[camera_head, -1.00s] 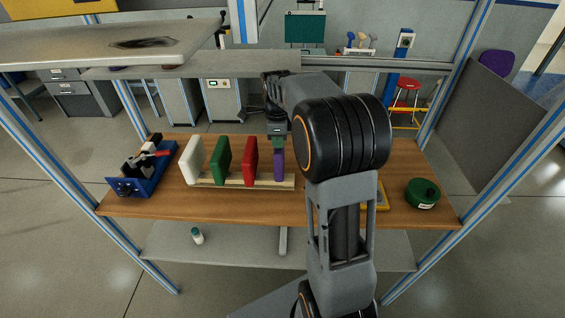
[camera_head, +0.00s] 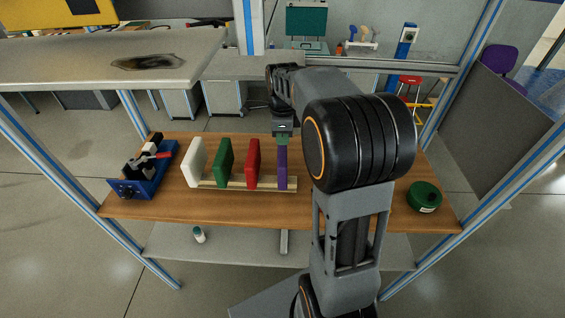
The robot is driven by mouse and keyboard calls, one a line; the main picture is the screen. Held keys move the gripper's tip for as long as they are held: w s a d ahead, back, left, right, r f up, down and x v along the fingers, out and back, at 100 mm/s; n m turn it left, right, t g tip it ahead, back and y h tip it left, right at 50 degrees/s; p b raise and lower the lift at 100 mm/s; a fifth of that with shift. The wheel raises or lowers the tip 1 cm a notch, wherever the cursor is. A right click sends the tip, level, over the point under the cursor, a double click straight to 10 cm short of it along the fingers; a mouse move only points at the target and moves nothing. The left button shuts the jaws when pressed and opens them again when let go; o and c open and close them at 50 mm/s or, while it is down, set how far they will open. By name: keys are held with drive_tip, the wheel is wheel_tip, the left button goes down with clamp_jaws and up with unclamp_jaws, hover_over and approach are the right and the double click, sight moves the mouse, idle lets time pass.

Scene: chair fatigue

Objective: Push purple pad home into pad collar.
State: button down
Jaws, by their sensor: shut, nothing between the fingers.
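The purple pad (camera_head: 283,170) stands upright at the right end of a pale wooden rack (camera_head: 222,186) on the bench. My gripper (camera_head: 282,142) is shut and points down at the top of the purple pad, with nothing held. Its fingertips overlap the pad's upper edge in the picture; I cannot tell whether they touch it. I cannot make out a pad collar separately from the rack, and the pad's seating depth is unclear.
White (camera_head: 195,163), green (camera_head: 224,162) and red (camera_head: 253,163) pads stand left of the purple one. A blue fixture (camera_head: 140,178) is at the bench's left, a green round object (camera_head: 423,196) at its right. A marked grey panel (camera_head: 100,66) overhangs the left.

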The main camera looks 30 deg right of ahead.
drive_tip(key=shift+r, duration=0.5)
drive_tip(key=c, duration=1.9)
unclamp_jaws()
drive_tip(key=o, duration=0.5)
wheel_tip(320, 180, up, 14)
drive_tip(key=shift+f, duration=0.15)
